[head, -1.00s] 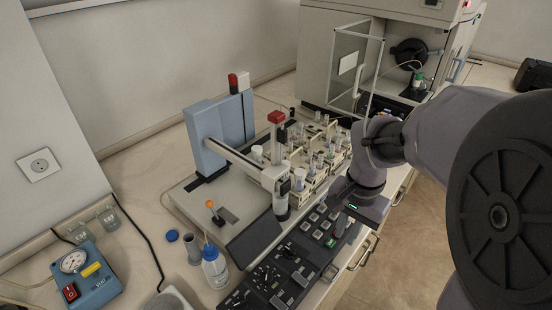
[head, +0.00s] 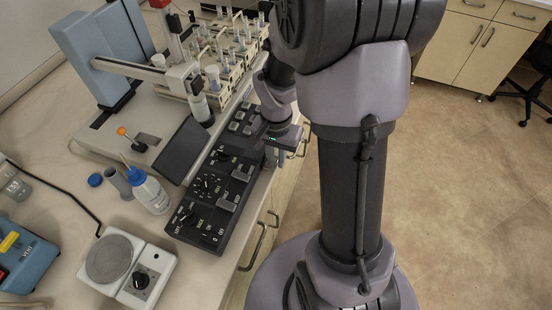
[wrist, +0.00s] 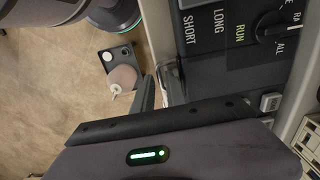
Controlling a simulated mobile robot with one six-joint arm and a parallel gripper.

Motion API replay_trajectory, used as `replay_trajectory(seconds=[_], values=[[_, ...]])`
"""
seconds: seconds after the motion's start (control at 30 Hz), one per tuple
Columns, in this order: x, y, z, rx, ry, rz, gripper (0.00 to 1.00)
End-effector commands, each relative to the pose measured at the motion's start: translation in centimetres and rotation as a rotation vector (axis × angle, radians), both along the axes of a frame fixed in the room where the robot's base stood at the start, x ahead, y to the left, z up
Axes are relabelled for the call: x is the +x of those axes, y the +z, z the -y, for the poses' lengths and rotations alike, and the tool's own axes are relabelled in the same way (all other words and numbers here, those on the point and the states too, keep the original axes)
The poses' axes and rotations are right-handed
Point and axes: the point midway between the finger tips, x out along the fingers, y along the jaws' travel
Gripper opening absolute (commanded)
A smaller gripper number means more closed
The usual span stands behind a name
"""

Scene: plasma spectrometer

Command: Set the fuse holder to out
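The black control panel (head: 199,221) lies along the bench front, with knobs, switches and white labels. I cannot pick out the fuse holder for certain in either view. My gripper (head: 270,156) points down at the panel's front edge, beside its middle part. In the wrist view my gripper's fingers (wrist: 159,92) are close together beside the panel edge. A pale sliver shows by them, and I cannot tell whether they hold anything.
The autosampler's tube racks (head: 226,62) are behind. Drawer handles (head: 259,243) stick out below the bench front.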

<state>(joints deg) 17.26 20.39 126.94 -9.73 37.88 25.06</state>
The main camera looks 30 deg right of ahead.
Motion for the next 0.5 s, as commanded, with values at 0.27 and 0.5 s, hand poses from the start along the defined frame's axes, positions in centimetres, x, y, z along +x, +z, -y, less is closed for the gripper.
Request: replay_trajectory(seconds=[0.27, 0.5], values=[[0.00, 0.09, 0.00, 0.000, 0.000, 0.000, 0.00], [0.00, 0.10, 0.00, 0.000, 0.000, 0.000, 0.00]])
